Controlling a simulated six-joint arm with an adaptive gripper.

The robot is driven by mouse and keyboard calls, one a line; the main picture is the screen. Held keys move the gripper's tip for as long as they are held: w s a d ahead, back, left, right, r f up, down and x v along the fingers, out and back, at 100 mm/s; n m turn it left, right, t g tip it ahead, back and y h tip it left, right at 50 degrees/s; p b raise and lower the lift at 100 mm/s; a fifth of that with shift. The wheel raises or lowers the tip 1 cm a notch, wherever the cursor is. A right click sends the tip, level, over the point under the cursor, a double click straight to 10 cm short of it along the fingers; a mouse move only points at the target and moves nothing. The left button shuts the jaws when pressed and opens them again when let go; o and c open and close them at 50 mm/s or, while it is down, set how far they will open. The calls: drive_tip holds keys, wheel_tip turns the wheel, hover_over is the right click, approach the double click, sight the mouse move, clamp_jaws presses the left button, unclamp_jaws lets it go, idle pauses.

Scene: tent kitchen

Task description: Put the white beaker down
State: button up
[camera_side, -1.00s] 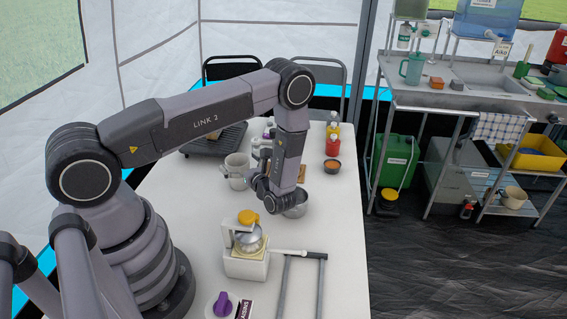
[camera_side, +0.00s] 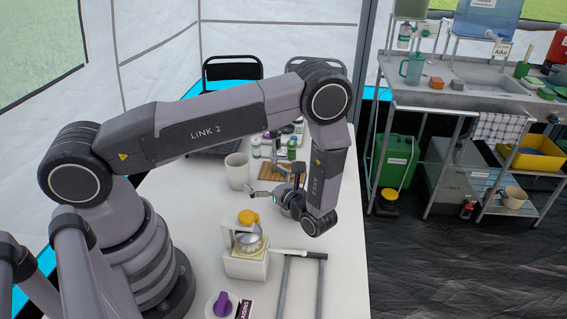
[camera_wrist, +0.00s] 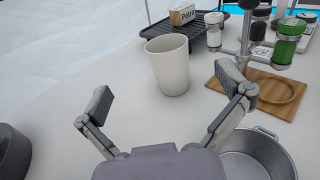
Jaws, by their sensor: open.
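The white beaker (camera_side: 237,171) stands upright on the white table, left of my gripper (camera_side: 284,190) in the side view. In the wrist view the beaker (camera_wrist: 168,68) stands beyond my gripper (camera_wrist: 172,96). The two fingers are spread wide apart with nothing between them. The beaker is apart from both fingertips, and its rim and front wall are in plain sight.
A wooden board (camera_wrist: 275,93) lies right of the beaker, with a green-labelled shaker (camera_wrist: 288,40) near it. A metal pot (camera_wrist: 255,155) is close under the right finger. A dark grill tray (camera_wrist: 205,25) is behind. A yellow-topped device (camera_side: 247,240) stands nearer the side camera.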

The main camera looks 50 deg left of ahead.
drive_tip(key=s+r+n+g+h, duration=0.1)
drive_tip(key=s+r+n+h, duration=0.2)
drive_tip(key=r, duration=0.4)
drive_tip(key=s+r+n+g+h, duration=0.1)
drive_tip(key=r+n+h, duration=0.25)
drive_tip(key=r, duration=0.35)
drive_tip(key=s+r+n+g+h, duration=0.1)
drive_tip(key=s+r+n+h, duration=0.25)
drive_tip(key=r, duration=0.35)
drive_tip(key=s+d+r+n+t+h, duration=0.6)
drive_tip(key=s+r+t, duration=0.3)
drive_tip(key=s+r, duration=0.2)
drive_tip(key=shift+s+d+n+t+h, duration=0.25)
drive_tip(key=shift+n+h, duration=0.25)
drive_tip(key=shift+h, duration=0.3)
drive_tip(key=shift+a+r, duration=0.1)
